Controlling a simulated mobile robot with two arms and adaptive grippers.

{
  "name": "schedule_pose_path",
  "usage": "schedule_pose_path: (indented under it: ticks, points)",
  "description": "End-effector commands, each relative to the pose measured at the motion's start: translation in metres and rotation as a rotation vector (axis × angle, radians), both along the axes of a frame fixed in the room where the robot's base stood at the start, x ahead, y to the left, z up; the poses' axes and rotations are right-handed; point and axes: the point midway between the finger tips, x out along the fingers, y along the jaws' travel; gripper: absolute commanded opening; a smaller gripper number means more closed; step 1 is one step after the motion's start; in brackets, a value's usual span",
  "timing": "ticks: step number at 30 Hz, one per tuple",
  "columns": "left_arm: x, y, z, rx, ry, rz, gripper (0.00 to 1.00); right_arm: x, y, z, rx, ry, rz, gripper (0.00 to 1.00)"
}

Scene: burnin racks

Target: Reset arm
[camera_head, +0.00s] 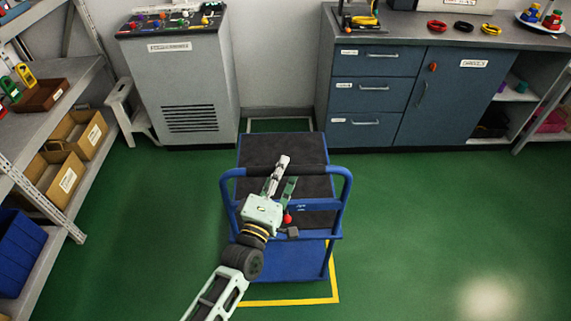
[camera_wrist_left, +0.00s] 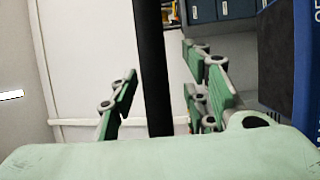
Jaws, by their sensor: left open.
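My left arm comes in from the bottom, and its left gripper (camera_head: 284,168) is over a blue trolley (camera_head: 275,262) with black mats. The gripper's fingers are open, with nothing clamped between them. The trolley's handle has a black grip (camera_head: 246,171) that passes by the fingers. In the left wrist view, a black bar (camera_wrist_left: 154,70) runs upright between the two green fingers of the gripper (camera_wrist_left: 160,95), with gaps on both sides. My right gripper does not show.
The trolley stands over a yellow floor outline (camera_head: 290,301). A grey cabinet (camera_head: 185,85) and a blue workbench (camera_head: 370,95) stand behind. A shelf rack (camera_head: 50,160) with bins is at left, beside a step stool (camera_head: 130,110). Green floor is clear at right.

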Motion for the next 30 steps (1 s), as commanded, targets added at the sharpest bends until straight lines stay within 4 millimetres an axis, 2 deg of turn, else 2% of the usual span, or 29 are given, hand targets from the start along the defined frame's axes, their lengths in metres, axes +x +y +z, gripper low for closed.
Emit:
schedule_pose_path:
  ticks: [1,6,12,16,23,26,30]
  points:
    - [-0.012,0.005,-0.004,0.002,0.003,-0.001,0.43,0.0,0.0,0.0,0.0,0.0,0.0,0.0]
    - [-0.046,0.017,-0.009,0.003,0.002,-0.001,0.43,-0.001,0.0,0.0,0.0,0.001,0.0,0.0]
    - [-0.074,0.026,-0.013,0.002,0.002,-0.001,0.43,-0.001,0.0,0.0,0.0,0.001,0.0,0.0]
    - [-0.082,0.029,-0.013,0.0,0.001,0.0,0.43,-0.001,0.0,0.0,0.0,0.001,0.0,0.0]
    - [-0.084,0.029,-0.014,0.017,0.006,-0.003,0.43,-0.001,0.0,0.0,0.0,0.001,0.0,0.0]
    - [-0.087,0.026,-0.018,0.097,0.034,-0.019,0.43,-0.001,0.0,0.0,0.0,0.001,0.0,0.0]
    - [-0.1,0.024,-0.035,0.342,0.119,-0.073,0.43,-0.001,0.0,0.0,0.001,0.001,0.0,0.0]
